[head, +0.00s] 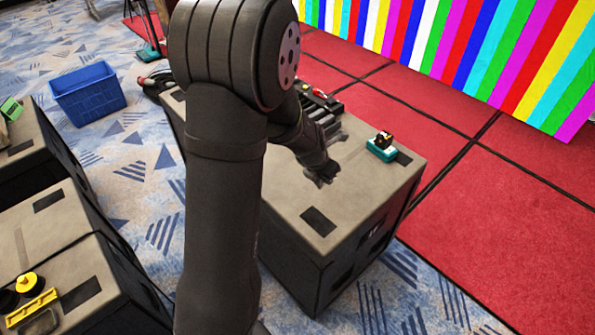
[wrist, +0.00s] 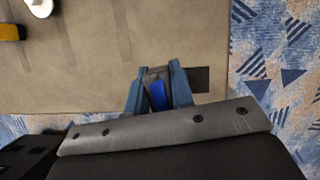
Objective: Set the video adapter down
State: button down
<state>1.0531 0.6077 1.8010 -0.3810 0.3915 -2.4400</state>
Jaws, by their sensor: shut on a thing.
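My gripper (wrist: 158,86) is shut on the video adapter (wrist: 157,94), a small dark grey piece with a bright blue end, seen between the two fingers in the wrist view. Below it is the tan top of a case (wrist: 100,75). I cannot tell whether the adapter touches that top. In the head view my gripper (head: 322,178) is low over the front part of the same case (head: 345,215), and the adapter cannot be made out there.
A teal item with a black and yellow piece (head: 382,147) stands at the case's right edge. Dark items (head: 318,100) lie at its back. A blue crate (head: 88,93) stands on the patterned carpet. More cases (head: 55,230) are at left. The case top around my gripper is clear.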

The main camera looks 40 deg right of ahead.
jog(key=w+d+n+t, duration=0.1)
jog(key=w+d+n, duration=0.3)
jog(key=w, duration=1.1)
jog(key=shift+m, duration=0.5)
jog(key=w+f, duration=0.2)
jog(key=w, duration=0.1)
jog(key=w+a+f, duration=0.1)
jog(key=w+f, duration=0.1)
jog(key=w, duration=0.2)
jog(key=w+a+f, duration=0.1)
jog(key=w+f, duration=0.1)
jog(key=w, duration=0.2)
jog(key=shift+f, duration=0.2)
jog(key=shift+w+a+f, duration=0.1)
jog(key=shift+w+f, duration=0.15)
jog(key=shift+f, duration=1.85)
jog(key=shift+f, duration=0.1)
jog(key=c, duration=1.6)
grip_release()
jog(key=shift+f, duration=0.1)
jog(key=shift+c, duration=0.2)
jog(key=o, duration=0.4)
jog(key=v, duration=1.2)
jog(key=shift+s+r, duration=0.1)
jog(key=shift+r, duration=0.15)
